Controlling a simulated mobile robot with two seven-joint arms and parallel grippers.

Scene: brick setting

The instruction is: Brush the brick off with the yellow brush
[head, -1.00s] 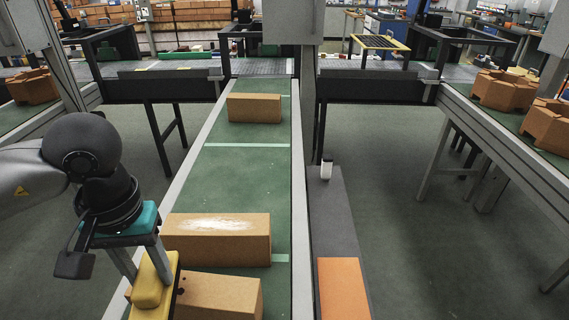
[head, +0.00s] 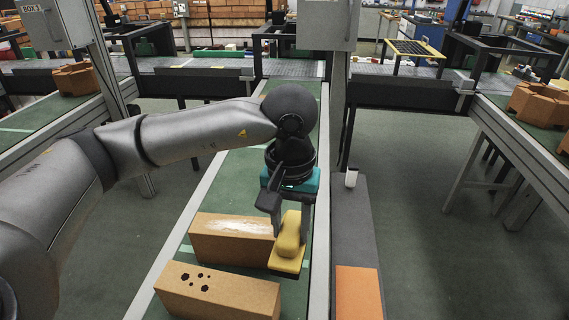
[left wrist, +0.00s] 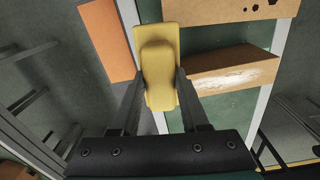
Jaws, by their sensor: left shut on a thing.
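A brown brick with a white dusty patch (head: 228,242) lies across the green conveyor belt. It also shows in the left wrist view (left wrist: 215,81), with the white patch along one edge. My left gripper (head: 290,232) is shut on the yellow brush (head: 288,246), which hangs at the right end of the dusty brick and hides that end in the head view. In the left wrist view the brush (left wrist: 157,50) sits between the fingers, beside the brick's end; I cannot tell whether they touch. My right gripper is not in view.
A brick with several dark holes (head: 217,293) lies nearer on the belt (head: 225,177). An orange block (head: 358,292) and a small white object (head: 351,178) are on the grey ledge (head: 352,225) at right. My left arm crosses above the belt.

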